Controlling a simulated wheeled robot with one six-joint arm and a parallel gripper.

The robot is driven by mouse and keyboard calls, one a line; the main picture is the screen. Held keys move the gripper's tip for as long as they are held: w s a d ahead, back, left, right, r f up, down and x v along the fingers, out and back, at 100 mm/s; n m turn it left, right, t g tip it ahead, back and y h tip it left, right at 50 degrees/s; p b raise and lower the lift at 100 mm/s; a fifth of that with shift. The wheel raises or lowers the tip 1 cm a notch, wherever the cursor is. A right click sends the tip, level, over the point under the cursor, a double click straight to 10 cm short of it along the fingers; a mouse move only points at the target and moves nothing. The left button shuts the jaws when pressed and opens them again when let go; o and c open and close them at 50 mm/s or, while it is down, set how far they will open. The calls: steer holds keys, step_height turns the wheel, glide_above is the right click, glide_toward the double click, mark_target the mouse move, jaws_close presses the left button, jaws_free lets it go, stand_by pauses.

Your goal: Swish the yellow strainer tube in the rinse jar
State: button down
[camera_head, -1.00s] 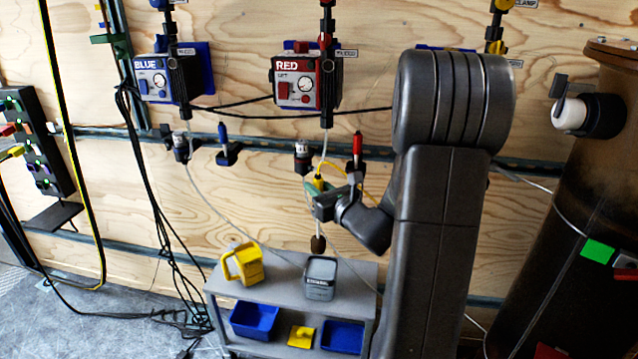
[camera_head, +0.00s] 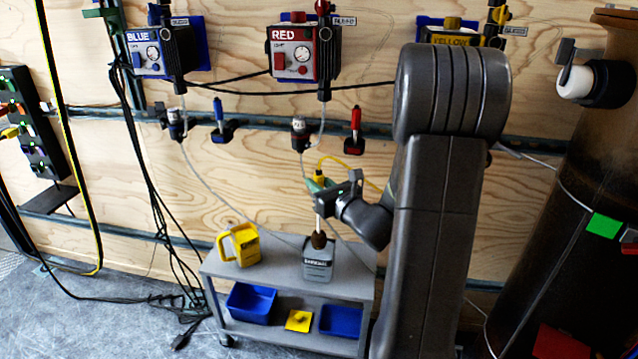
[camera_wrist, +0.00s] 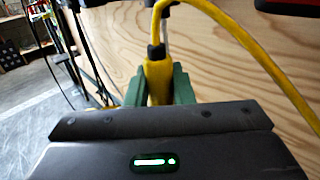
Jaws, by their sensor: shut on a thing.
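The yellow strainer tube (camera_head: 319,178) is held upright in my gripper (camera_head: 321,187), whose green fingers are shut on its yellow upper part. The wrist view also shows the yellow tube (camera_wrist: 158,78) between the green fingers (camera_wrist: 160,88), with a yellow hose leaving its top. Below my gripper, the tube's pale shaft ends in a dark brown strainer (camera_head: 319,240). The strainer is at the mouth of the grey rinse jar (camera_head: 318,268) on the cart. I cannot tell whether its lower end is inside the jar or just above it.
The grey cart (camera_head: 278,258) carries a yellow jug (camera_head: 238,245) left of the jar. Its lower shelf holds blue bins (camera_head: 250,302) and a yellow item (camera_head: 298,320). Blue (camera_head: 160,55) and red (camera_head: 303,55) pump units hang on the wooden wall, with thin hoses and black cables hanging down.

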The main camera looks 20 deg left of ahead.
steer(key=shift+f+b, duration=3.65)
steer(key=shift+f, duration=0.55)
steer(key=shift+r, duration=0.1)
steer(key=shift+s+a+r, duration=0.1)
steer(key=shift+a, duration=0.1)
steer(key=shift+a+f+b, duration=0.2)
steer(key=shift+a+b, duration=0.1)
steer(key=shift+b, duration=0.05)
steer(key=shift+d, duration=0.5)
steer(key=shift+r, duration=0.1)
